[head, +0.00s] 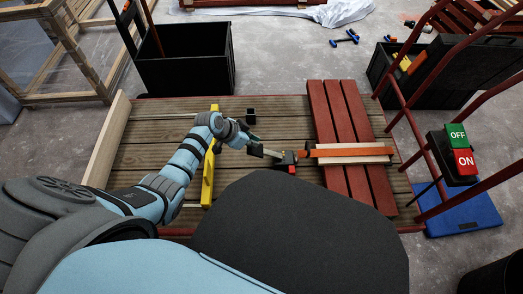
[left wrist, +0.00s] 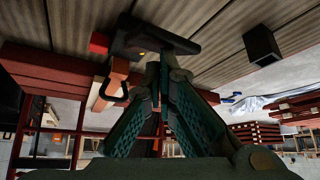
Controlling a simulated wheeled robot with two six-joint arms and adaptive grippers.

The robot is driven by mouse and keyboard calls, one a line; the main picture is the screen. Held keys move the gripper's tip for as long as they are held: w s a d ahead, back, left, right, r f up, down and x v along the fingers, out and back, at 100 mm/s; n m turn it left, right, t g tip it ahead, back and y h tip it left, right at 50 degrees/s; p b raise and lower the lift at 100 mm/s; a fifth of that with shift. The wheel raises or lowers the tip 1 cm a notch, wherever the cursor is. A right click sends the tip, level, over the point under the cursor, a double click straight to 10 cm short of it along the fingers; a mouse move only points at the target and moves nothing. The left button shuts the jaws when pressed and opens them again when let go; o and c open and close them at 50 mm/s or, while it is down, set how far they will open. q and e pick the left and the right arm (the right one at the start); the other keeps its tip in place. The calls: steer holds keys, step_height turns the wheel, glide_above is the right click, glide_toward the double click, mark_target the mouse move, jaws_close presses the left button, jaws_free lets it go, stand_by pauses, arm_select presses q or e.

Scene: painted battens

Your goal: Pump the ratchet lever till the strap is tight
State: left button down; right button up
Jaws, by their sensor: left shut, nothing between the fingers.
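The ratchet (head: 288,158), red and black, sits on the plank deck at the left end of the orange strap (head: 345,152). The strap crosses three red battens (head: 356,118) over a pale wood strip. The ratchet's dark lever (head: 272,153) points left, toward my left gripper (head: 254,148). My left gripper is shut and empty, its tips close to the lever's end. In the left wrist view, the fingertips (left wrist: 165,62) are just by the black lever (left wrist: 160,38); whether they touch it I cannot tell. The strap (left wrist: 116,74) shows left of them. My right gripper is out of view.
A yellow bar (head: 208,178) lies across the deck (head: 150,150) under my left arm. A small black block (head: 250,114) stands behind the gripper. A red rail frame with an ON/OFF switch box (head: 458,150) is at the right. A black crate (head: 185,65) stands behind the deck.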

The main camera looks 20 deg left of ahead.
mark_target(253, 148)
arm_select(q)
steer(key=shift+f+b, duration=0.65)
steer(key=shift+f, duration=1.35)
steer(key=shift+r, duration=0.1)
step_height(253, 148, up, 10)
steer(key=p, duration=1)
steer(key=shift+r, duration=0.2)
